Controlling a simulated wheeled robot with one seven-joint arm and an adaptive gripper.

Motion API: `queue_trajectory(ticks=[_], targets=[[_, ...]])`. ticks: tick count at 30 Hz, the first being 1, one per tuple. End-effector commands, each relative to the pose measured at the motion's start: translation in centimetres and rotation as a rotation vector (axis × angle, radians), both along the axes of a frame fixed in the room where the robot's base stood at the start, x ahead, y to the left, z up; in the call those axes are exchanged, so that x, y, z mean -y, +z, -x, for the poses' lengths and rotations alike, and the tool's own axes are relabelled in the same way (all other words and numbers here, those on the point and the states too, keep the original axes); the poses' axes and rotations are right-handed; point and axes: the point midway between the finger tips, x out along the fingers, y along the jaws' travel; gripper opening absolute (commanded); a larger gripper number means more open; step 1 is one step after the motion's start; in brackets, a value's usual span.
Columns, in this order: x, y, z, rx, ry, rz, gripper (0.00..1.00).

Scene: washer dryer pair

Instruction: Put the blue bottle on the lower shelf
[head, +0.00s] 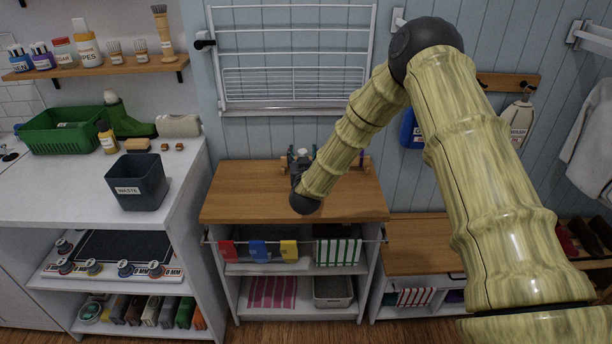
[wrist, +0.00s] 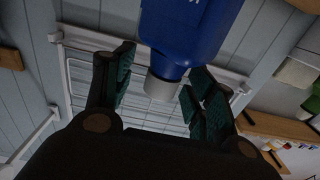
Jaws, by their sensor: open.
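The blue bottle (wrist: 190,35) has a white cap (wrist: 164,87) and white lettering; it fills the top of the wrist view, which is upside down. My gripper (wrist: 163,68) is open, with one dark-green-padded finger on each side of the bottle's neck and cap. I cannot tell whether they touch. In the head view, a small white cap (head: 302,153) shows between the finger tips beyond my wrist; my arm hides the rest. The wooden-topped unit (head: 235,205) has open shelves; its lower shelf (head: 298,312) holds a pink striped cloth (head: 272,292) and a grey bin (head: 333,291).
A rail (head: 218,241) with coloured cloths crosses the unit's front. A drying rack (head: 295,60) is on the wall behind. Another blue container (head: 408,130) is partly hidden behind my arm. A waste bin (head: 138,182) stands on the left counter. The wooden top's front left is clear.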

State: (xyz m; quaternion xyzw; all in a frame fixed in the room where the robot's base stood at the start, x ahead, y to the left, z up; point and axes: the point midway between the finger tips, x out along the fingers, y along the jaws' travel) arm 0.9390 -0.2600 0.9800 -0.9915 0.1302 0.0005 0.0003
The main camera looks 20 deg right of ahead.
Motion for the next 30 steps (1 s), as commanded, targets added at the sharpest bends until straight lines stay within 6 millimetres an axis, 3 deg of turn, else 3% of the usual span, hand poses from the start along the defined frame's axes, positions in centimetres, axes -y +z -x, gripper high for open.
queue_trajectory(ticks=[8, 18, 30], targets=[[-0.03, -0.05, -0.28, 0.0, 0.001, 0.0, 0.56], [-0.02, -0.02, -0.26, 0.0, 0.001, 0.0, 0.0], [-0.03, 0.16, -0.31, 0.003, 0.001, 0.001, 0.0]])
